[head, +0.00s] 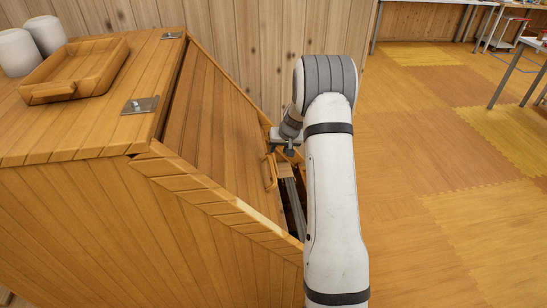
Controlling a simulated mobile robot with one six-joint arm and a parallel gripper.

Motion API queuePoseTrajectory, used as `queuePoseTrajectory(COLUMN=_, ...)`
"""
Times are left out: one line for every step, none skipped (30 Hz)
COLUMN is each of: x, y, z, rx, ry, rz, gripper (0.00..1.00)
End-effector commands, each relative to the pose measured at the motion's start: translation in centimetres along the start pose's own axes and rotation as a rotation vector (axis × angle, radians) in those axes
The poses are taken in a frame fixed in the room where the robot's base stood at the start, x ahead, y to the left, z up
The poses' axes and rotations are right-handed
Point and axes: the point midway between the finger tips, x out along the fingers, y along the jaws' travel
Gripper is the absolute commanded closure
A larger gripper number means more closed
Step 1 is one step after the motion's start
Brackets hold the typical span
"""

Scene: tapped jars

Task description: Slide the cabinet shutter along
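The wooden cabinet (160,230) stands at the left. Its sloping front carries a plank shutter (215,130) in a wooden frame. A small wooden handle (269,172) sits near the shutter's right edge. A narrow dark gap with grey rails (293,200) shows to the right of the handle, partly behind my arm. My gripper (284,152) is just above and beside the handle. It is small and partly covered by my arm, so I cannot tell if it touches the handle or how its fingers are set.
On the cabinet top are a wooden tray (91,68), two white jars (16,52) and metal hinges (140,105). A plank wall (260,40) stands behind. Tables (520,60) stand at the far right. The tiled floor (430,180) right of my arm is clear.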

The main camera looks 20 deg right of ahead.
Motion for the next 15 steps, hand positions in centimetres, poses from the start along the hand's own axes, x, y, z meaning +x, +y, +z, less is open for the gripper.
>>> queuePoseTrajectory(x=0.5, y=0.3, z=-0.1, rx=0.004, ry=0.002, rz=0.001, gripper=0.64)
queuePoseTrajectory(x=0.7, y=0.4, z=-0.1, rx=0.005, ry=0.003, rz=0.002, gripper=0.64)
queuePoseTrajectory(x=1.1, y=0.4, z=-0.1, rx=0.006, ry=0.003, rz=0.002, gripper=0.64)
queuePoseTrajectory(x=1.4, y=0.5, z=-0.1, rx=0.006, ry=0.003, rz=0.002, gripper=0.64)
queuePoseTrajectory(x=1.7, y=0.4, z=-0.1, rx=0.006, ry=0.002, rz=0.002, gripper=0.64)
queuePoseTrajectory(x=2.2, y=0.4, z=-0.1, rx=0.005, ry=0.001, rz=0.001, gripper=0.64)
queuePoseTrajectory(x=2.7, y=0.4, z=-0.1, rx=0.005, ry=0.0, rz=0.001, gripper=0.64)
queuePoseTrajectory(x=3.1, y=0.4, z=-0.1, rx=0.004, ry=0.001, rz=0.001, gripper=0.64)
queuePoseTrajectory(x=3.8, y=0.4, z=-0.1, rx=0.004, ry=0.0, rz=0.001, gripper=0.64)
queuePoseTrajectory(x=4.2, y=0.4, z=-0.1, rx=0.004, ry=0.001, rz=0.001, gripper=0.64)
queuePoseTrajectory(x=4.7, y=0.3, z=-0.1, rx=0.004, ry=0.001, rz=0.001, gripper=0.64)
queuePoseTrajectory(x=5.3, y=0.3, z=-0.1, rx=0.004, ry=0.0, rz=0.001, gripper=0.64)
queuePoseTrajectory(x=5.8, y=0.3, z=-0.1, rx=0.004, ry=0.0, rz=0.001, gripper=0.64)
queuePoseTrajectory(x=6.2, y=0.3, z=0.0, rx=0.004, ry=0.0, rz=0.001, gripper=0.64)
queuePoseTrajectory(x=6.7, y=0.3, z=-0.1, rx=0.004, ry=0.001, rz=0.001, gripper=0.64)
